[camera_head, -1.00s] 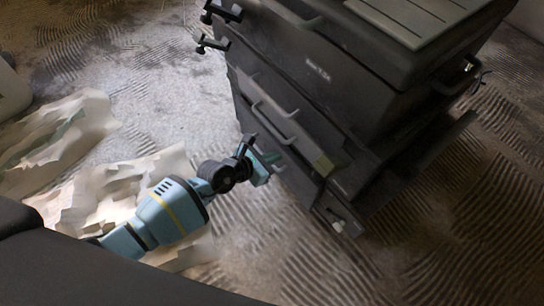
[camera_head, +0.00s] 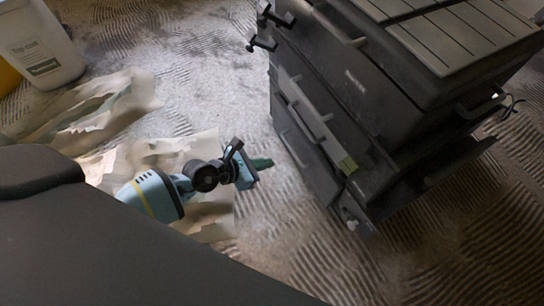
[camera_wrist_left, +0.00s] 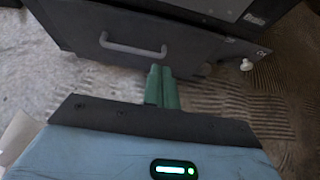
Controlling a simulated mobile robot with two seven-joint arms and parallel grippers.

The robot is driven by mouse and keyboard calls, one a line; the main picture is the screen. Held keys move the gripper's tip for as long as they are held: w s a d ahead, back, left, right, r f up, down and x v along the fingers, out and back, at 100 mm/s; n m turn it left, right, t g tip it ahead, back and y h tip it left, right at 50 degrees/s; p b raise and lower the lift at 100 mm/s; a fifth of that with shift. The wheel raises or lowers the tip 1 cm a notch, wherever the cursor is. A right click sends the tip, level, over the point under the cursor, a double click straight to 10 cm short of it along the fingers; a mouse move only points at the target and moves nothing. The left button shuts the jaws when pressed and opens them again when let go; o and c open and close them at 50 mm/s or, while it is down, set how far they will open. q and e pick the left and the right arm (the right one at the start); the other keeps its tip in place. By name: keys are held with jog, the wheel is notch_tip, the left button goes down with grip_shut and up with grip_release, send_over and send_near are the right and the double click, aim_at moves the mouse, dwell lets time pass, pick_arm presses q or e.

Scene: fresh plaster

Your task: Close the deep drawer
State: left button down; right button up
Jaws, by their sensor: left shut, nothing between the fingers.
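The dark cabinet (camera_head: 375,80) stands at the upper right in the head view, with several drawers. Its lowest drawer front (camera_head: 315,172) has a bar handle and also fills the top of the left wrist view (camera_wrist_left: 85,30), with its handle (camera_wrist_left: 132,48). I take this for the deep drawer. It looks nearly in line with the cabinet's lower frame, but I cannot tell whether it is fully flush. My left gripper (camera_head: 264,163) is shut and empty, left of the drawer front with a gap of floor between. Its green fingertips (camera_wrist_left: 162,72) point at the drawer's lower edge. My right gripper is out of view.
Black fittings (camera_head: 268,27) jut from the cabinet's upper left. Crumpled pale sheeting (camera_head: 165,155) lies on the ridged floor under my left arm. A white container (camera_head: 42,45) stands at the upper left. The floor in front of the cabinet (camera_head: 270,225) is clear.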

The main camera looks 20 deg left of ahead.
pick_arm(q)
jog(key=p, duration=0.1)
send_near(321, 167)
jog(key=b+x, duration=0.2)
jog(key=b, duration=0.1)
jog(key=b+x, duration=0.3)
jog(key=shift+s+f, duration=0.1)
jog(key=shift+f, duration=0.25)
jog(key=shift+w+d+r, duration=0.1)
jog(key=shift+w+d, duration=0.3)
jog(key=shift+w, duration=0.1)
